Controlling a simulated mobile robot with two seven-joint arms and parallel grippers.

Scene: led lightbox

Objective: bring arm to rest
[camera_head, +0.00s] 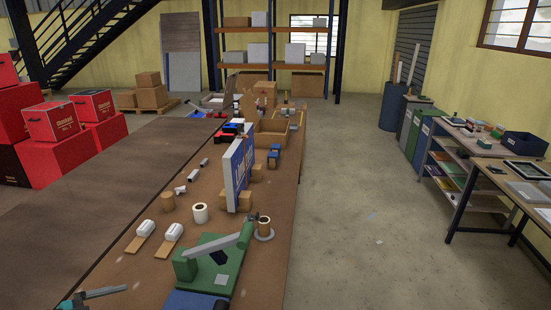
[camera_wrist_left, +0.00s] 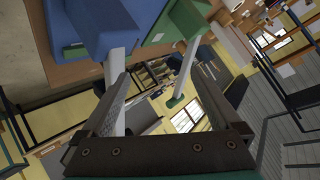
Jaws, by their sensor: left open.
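My left gripper (camera_wrist_left: 155,62) shows in the left wrist view, with its two fingers apart and nothing seen between them. Past its fingertips are a blue block (camera_wrist_left: 110,28) and a green device (camera_wrist_left: 180,22) with a pale lever, seen at a tilt. In the head view the green device (camera_head: 208,268) with its grey lever stands on the near part of the workbench (camera_head: 262,285), and the blue block (camera_head: 196,300) is in front of it at the bottom edge. No right gripper is in view.
A blue and white panel (camera_head: 239,170) stands upright on the bench, with a white roll (camera_head: 200,213) nearby. The floor (camera_head: 345,220) right of the bench is clear.

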